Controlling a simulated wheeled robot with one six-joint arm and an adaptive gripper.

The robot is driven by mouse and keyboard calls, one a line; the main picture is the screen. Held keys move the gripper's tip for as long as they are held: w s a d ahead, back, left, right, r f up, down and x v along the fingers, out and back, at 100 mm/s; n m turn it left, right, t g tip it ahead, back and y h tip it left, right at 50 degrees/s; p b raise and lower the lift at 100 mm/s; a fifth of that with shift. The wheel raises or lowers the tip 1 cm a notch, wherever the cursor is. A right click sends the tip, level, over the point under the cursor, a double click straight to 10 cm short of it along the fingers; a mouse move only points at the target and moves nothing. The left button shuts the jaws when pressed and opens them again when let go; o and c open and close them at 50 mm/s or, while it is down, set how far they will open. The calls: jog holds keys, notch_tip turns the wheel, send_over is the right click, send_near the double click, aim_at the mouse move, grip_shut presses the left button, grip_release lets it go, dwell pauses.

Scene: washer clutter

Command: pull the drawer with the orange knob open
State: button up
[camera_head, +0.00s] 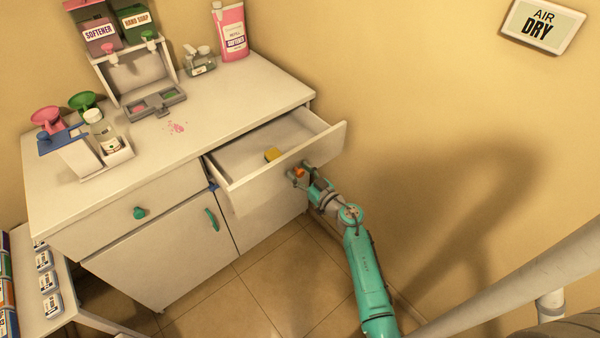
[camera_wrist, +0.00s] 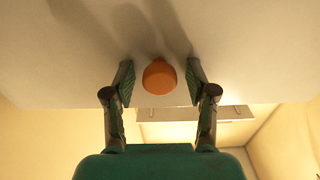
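The drawer (camera_head: 283,165) at the right of the white cabinet stands well out from the cabinet, and its inside shows. Its orange knob (camera_head: 299,172) is on the drawer front, partly hidden by my gripper in the head view. In the wrist view the orange knob (camera_wrist: 159,76) lies between my two fingers, with a gap on each side. My gripper (camera_wrist: 160,84) is open around the knob and not touching it there. In the head view my gripper (camera_head: 302,172) is at the drawer front.
A closed drawer with a green knob (camera_head: 139,213) is to the left, above a door with a green handle (camera_head: 212,219). Dispensers and bottles stand on the countertop (camera_head: 215,110). Floor (camera_head: 275,275) is clear before the cabinet; the wall is close at right.

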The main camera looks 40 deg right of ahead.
jog(key=s, duration=1.2)
dwell(0.5)
jog(key=s+a+r+t, duration=0.2)
jog(key=s+a+r, duration=0.1)
jog(key=s+a, duration=1.15)
jog(key=s+a+r+g, duration=0.1)
jog(key=s+a+r, duration=0.1)
jog(key=s, duration=0.4)
jog(key=s+a+r+g, duration=0.2)
jog(key=s+a+r, duration=0.1)
jog(key=s, duration=0.4)
jog(key=s+a+r+g, duration=0.2)
jog(key=s+a, duration=0.1)
jog(key=s, duration=0.4)
jog(key=shift+r, duration=0.4)
